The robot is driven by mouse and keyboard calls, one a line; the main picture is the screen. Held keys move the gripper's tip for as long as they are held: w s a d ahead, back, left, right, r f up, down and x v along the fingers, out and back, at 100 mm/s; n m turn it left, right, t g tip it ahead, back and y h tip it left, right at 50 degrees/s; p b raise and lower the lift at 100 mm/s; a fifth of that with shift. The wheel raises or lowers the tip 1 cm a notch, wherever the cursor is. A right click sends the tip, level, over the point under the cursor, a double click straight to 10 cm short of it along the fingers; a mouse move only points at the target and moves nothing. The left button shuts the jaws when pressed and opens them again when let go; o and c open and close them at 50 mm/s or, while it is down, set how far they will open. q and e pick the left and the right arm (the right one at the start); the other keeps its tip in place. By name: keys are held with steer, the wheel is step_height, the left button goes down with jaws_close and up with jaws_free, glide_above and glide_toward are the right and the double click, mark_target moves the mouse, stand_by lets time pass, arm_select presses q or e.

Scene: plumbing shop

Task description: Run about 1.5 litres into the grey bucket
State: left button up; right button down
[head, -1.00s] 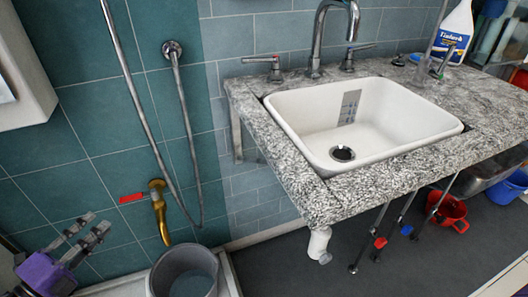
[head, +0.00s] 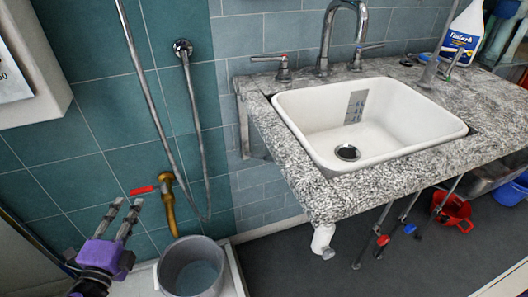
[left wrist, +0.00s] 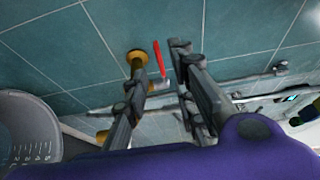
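The grey bucket (head: 163,275) stands upright below a brass tap (head: 170,212) on the tiled wall. The tap's red lever (head: 142,190) points left, roughly level. I see no stream at the spout; the bucket's bluish-grey inside may be water or bare bottom, I cannot tell. My left gripper (head: 126,204) is open and empty, below and left of the lever. In the left wrist view, the lever (left wrist: 159,58) shows between the open fingers, seemingly beyond them. The bucket (left wrist: 30,125) shows there at left, with scale marks inside. My right gripper is out of view.
The bucket stands in a white tray (head: 232,275). A granite counter (head: 300,165) with a white sink (head: 400,130) juts out at right. A chrome pipe (head: 140,80) and hose (head: 195,115) run down the wall near the tap. A red bucket (head: 453,212) stands under the counter.

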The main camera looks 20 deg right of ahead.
mark_target(139, 193)
arm_select(q)
steer(key=b+x, duration=0.1)
steer(key=x, duration=0.6)
steer(key=shift+w+d, duration=0.15)
steer(key=shift+w, duration=0.15)
jaws_close()
